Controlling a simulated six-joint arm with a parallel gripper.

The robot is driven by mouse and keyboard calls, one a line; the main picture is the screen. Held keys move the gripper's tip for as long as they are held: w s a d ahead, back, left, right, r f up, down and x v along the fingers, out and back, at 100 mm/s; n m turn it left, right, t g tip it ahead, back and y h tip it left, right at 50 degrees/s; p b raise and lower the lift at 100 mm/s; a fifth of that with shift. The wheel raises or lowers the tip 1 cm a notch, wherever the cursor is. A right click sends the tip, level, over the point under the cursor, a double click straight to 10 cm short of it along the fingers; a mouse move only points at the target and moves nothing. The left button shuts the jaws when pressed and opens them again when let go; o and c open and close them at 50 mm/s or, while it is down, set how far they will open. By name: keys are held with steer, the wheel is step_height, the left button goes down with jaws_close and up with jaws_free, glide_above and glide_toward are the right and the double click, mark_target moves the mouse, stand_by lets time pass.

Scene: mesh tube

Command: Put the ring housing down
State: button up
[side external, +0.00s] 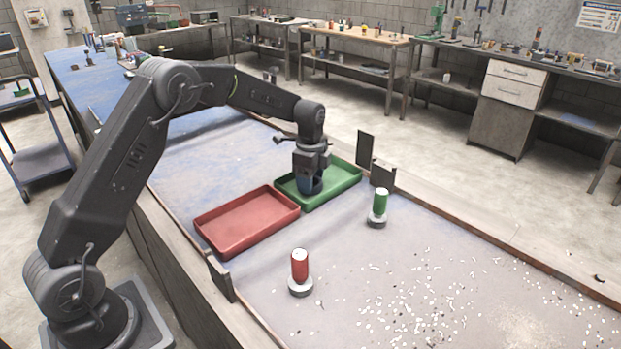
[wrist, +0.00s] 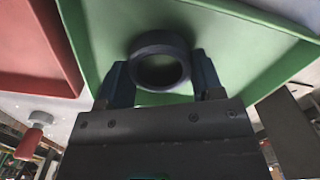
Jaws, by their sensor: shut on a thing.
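The ring housing (wrist: 158,62) is a dark blue-grey ring in the wrist view, between the two fingers of my gripper (wrist: 160,80). My gripper is shut on it. In the side view my gripper (side external: 311,188) points down over the left part of the green tray (side external: 345,187), and the ring is mostly hidden by the fingers. The green tray floor shows behind the ring in the wrist view. I cannot tell whether the ring touches that floor.
A red tray (side external: 247,222) lies beside the green one. A red cylinder (side external: 300,265) and a green cylinder (side external: 380,202) stand on round grey bases. Dark upright plates (side external: 366,149) stand by the green tray's far right side. White scraps litter the front right of the table.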

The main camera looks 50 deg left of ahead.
steer(key=shift+f, duration=0.1)
steer(key=o, duration=1.1)
step_height(320, 180, up, 12)
steer(key=shift+r, duration=0.25)
steer(key=s+d+r+n+t, duration=0.1)
steer(key=s+d+r+n, duration=0.25)
steer(key=s, duration=0.35)
steer(key=s+d+r+n+t, duration=0.2)
steer(key=s+d+r, duration=0.1)
steer(key=s+r, duration=0.3)
steer(key=s+d+f+n+t, duration=0.1)
steer(key=s+n, duration=0.3)
steer(key=s, duration=0.6)
steer(key=s+d+f+n+t, duration=0.1)
steer(key=s+f+n, duration=0.3)
steer(key=s, duration=0.5)
steer(key=shift+s+d+f+t, duration=0.2)
steer(key=shift+s+d+t, duration=0.15)
steer(key=shift+d, duration=0.35)
